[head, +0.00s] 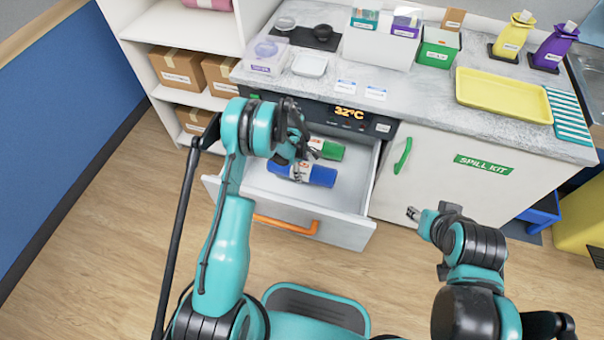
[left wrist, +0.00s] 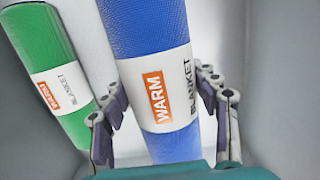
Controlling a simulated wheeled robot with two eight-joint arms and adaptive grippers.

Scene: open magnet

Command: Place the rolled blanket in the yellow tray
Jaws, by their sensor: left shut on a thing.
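A blue rolled blanket (head: 322,176) with a white band lies in the open warmer drawer; its "WARM BLANKET" label shows in the left wrist view (left wrist: 160,95). My left gripper (head: 298,168) reaches down into the drawer and is shut around the blue blanket at its band, one finger on each side. A green rolled blanket (head: 331,150) lies beside it, also in the left wrist view (left wrist: 52,80). The yellow tray (head: 505,95) is empty on the counter at the right. My right gripper (head: 414,214) is in front of the cabinet, away from the blankets; its jaw state is unclear.
The drawer (head: 345,232) is pulled out, with an orange handle (head: 285,224). A white bin (head: 378,48) and a green box (head: 439,46) stand at the counter's back. A striped teal cloth (head: 568,115) lies right of the tray. Counter left of the tray is mostly clear.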

